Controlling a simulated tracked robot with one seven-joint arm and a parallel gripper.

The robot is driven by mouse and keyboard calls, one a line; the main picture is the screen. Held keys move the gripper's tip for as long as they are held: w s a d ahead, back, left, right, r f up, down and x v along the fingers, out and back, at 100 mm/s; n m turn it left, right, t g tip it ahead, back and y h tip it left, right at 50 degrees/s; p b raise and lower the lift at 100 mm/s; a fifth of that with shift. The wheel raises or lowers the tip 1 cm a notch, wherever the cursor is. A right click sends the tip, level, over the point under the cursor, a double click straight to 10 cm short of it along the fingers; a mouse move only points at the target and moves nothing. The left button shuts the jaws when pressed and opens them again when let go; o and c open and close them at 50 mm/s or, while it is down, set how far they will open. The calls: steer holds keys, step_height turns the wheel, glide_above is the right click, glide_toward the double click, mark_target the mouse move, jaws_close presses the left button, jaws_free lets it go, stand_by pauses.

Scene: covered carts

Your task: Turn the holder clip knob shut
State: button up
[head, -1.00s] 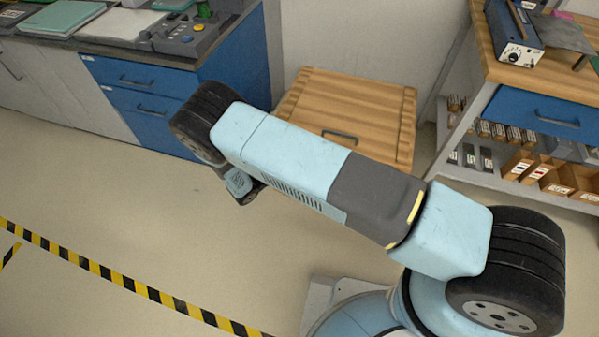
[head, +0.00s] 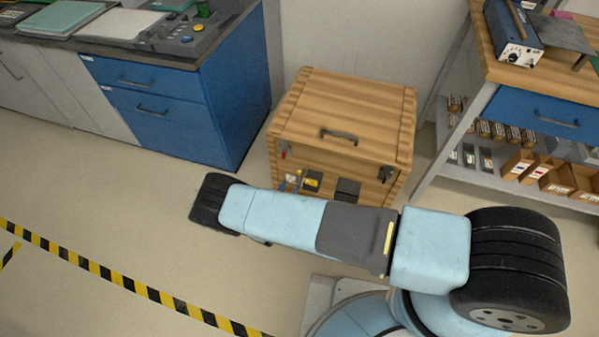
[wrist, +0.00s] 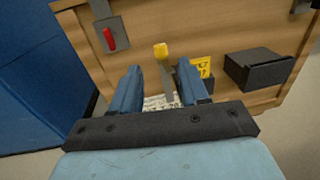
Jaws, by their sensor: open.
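A holder clip with a yellow-tipped knob (wrist: 161,50) on a grey lever shows in the wrist view, on the front of a wooden crate (wrist: 235,25). The lever points up, slightly tilted. A white printed paper (wrist: 160,102) lies behind and below it, partly hidden by my gripper. My gripper (wrist: 159,68) is open, its two blue fingers on either side of the lever's line. The yellow tip shows just beyond the fingertips; I cannot tell whether they touch it.
The crate front also bears a red latch (wrist: 109,38), a yellow label (wrist: 203,67) and a black box (wrist: 259,69). A blue cabinet (head: 160,100) stands left of the crate, a workbench (head: 540,85) right. Floor in front is open, with striped tape (head: 120,278).

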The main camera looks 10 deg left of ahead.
mark_target(298, 173)
steer(key=x, duration=0.9)
steer(key=shift+w, duration=0.2)
